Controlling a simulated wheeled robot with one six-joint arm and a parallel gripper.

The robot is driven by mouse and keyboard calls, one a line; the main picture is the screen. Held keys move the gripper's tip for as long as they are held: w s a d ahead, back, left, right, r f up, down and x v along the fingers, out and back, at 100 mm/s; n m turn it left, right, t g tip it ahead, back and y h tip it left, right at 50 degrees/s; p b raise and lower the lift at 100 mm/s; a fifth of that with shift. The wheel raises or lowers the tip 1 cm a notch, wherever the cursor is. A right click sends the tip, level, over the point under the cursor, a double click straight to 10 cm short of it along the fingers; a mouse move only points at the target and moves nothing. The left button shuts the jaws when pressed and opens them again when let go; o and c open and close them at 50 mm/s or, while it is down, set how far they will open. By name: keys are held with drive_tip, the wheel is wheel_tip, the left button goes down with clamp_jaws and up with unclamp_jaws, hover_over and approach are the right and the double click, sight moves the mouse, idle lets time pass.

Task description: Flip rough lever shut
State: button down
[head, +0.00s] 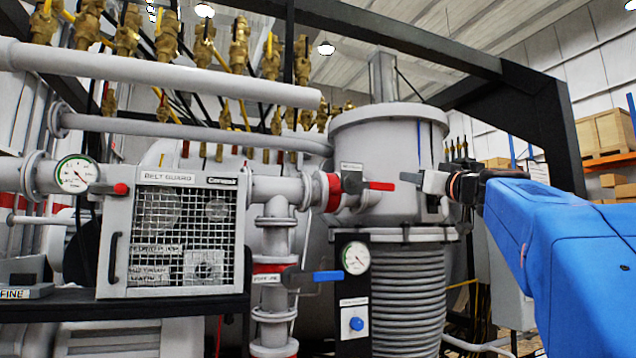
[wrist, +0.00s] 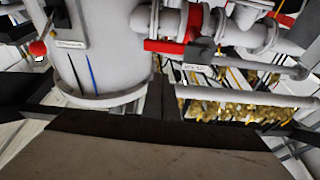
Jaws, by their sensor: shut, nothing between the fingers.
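A red-handled lever (head: 380,186) sits on the upper pipe valve, left of the large grey cylinder. Its handle lies level and points right. A small label plate (head: 352,166) is above it, too small to read. A blue-handled lever (head: 327,276) on the lower pipe also points right. I cannot read which one is marked rough. My gripper (head: 411,178) is shut and empty, just right of the red handle's end in the head view, apparently apart from it; depth is unclear. The wrist view shows the red handle (wrist: 165,46) beyond my dark gripper body.
The grey cylinder (head: 388,150) with bellows (head: 408,300) stands behind my gripper. A belt guard cage (head: 175,235) and a gauge (head: 355,258) are to the left. A black frame beam (head: 545,130) rises behind my arm. Brass valves (head: 240,45) line the top.

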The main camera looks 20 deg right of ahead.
sight(373, 186)
drive_tip(key=shift+s+d+r, duration=0.3)
drive_tip(key=shift+d+r, duration=0.45)
drive_tip(key=shift+r, duration=0.2)
drive_tip(key=shift+w, duration=0.1)
drive_tip(key=w, duration=0.9)
drive_tip(key=shift+f, duration=0.35)
drive_tip(key=shift+w, duration=0.1)
drive_tip(key=shift+f+h, duration=0.15)
drive_tip(key=shift+h, duration=0.25)
